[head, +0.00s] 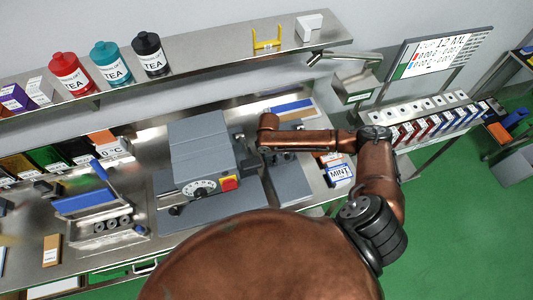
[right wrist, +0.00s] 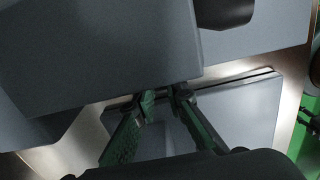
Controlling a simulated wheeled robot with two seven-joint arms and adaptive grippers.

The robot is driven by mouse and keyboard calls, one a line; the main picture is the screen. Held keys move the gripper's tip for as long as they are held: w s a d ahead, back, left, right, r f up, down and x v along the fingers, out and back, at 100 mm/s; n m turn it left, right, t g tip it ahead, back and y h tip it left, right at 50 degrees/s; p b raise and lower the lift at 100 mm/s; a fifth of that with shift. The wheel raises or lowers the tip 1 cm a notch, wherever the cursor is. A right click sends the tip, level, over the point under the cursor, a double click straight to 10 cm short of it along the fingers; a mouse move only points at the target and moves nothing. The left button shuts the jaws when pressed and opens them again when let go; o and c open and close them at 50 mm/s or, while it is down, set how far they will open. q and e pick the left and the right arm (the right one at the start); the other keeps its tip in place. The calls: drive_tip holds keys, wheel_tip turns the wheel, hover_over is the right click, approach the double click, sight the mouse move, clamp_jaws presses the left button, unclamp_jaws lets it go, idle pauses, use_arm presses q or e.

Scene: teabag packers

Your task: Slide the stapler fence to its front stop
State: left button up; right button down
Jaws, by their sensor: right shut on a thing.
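The grey stapler (head: 200,145), a boxy machine with a round dial and a red-and-yellow button on its front, stands on the steel bench. My right arm reaches over from the right, and my right gripper (head: 245,160) is low at the stapler's right side, small and dark in the head view. In the right wrist view my right gripper (right wrist: 165,97) has its two green-lined fingers drawn together at the lower edge of the grey housing (right wrist: 100,50). It is shut on a small dark part, apparently of the fence; the fence itself is mostly hidden. My left gripper is not in view.
A crank unit with a blue lever (head: 83,202) stands left of the stapler. A MINT box (head: 339,174) lies to the right. Tea tins (head: 110,64) stand on the shelf behind. A rack of coloured packets (head: 425,122) is at far right.

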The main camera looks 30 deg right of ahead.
drive_tip(key=shift+s+a+f, duration=0.1)
drive_tip(key=shift+s, duration=0.2)
drive_tip(key=c, duration=2)
unclamp_jaws()
drive_tip(key=shift+o, duration=0.2)
drive_tip(key=shift+r, duration=0.2)
wheel_tip(320, 180, up, 12)
drive_tip(key=shift+f, duration=0.15)
